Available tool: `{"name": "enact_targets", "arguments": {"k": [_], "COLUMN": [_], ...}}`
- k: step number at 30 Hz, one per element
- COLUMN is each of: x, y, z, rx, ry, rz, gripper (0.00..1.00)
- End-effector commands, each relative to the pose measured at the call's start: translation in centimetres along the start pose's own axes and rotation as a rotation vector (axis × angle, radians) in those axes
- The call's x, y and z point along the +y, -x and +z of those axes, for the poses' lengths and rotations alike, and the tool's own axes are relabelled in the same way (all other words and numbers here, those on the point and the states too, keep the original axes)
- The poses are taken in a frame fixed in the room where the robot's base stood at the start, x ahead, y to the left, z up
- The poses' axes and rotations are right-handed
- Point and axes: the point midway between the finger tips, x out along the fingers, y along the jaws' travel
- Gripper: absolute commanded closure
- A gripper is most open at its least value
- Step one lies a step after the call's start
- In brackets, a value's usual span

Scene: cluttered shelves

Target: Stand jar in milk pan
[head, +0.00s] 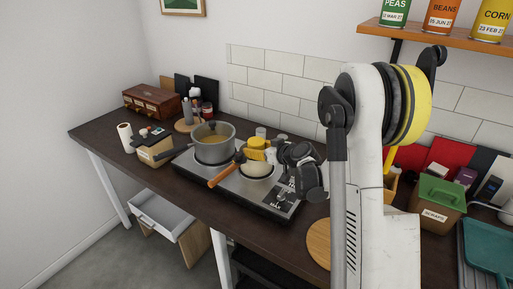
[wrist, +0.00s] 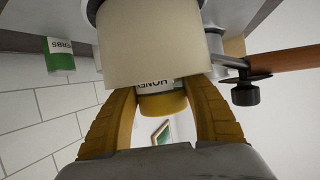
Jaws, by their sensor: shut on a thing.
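The milk pan (head: 256,170) is small and cream, with a wooden handle (head: 222,174), and stands on the hob beside a larger lidded pot. My gripper (head: 262,150) is at the pan's rim, reaching in from the right. In the wrist view, which is upside down, its yellow fingers (wrist: 161,98) are shut on a jar (wrist: 155,92) with a honey label and a yellow lid. The jar looks upright. A cream wall, apparently the milk pan (wrist: 150,50), covers its lower part, so I cannot tell whether it touches the pan's bottom.
The large pot (head: 213,145) stands left of the pan on the hob (head: 220,187). A small box (head: 155,151) and a wooden chest (head: 150,101) are farther left. A round board (head: 319,243) lies near my arm. A green-lidded bin (head: 440,205) stands at the right.

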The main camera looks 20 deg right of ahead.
Motion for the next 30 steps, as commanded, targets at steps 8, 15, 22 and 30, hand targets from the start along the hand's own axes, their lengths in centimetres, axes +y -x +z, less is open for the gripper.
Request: {"name": "enact_targets", "arguments": {"k": [8, 15, 22, 30], "x": [0.0, 0.0, 0.1, 0.1], "y": [-0.1, -0.1, 2.9, 9.0], "z": [0.2, 0.1, -0.2, -0.2], "rx": [0.0, 0.0, 0.0, 0.0], "ry": [0.0, 0.0, -0.001, -0.001], "rz": [0.0, 0.0, 0.002, 0.003], "gripper": [0.37, 0.37, 0.37, 0.37]}}
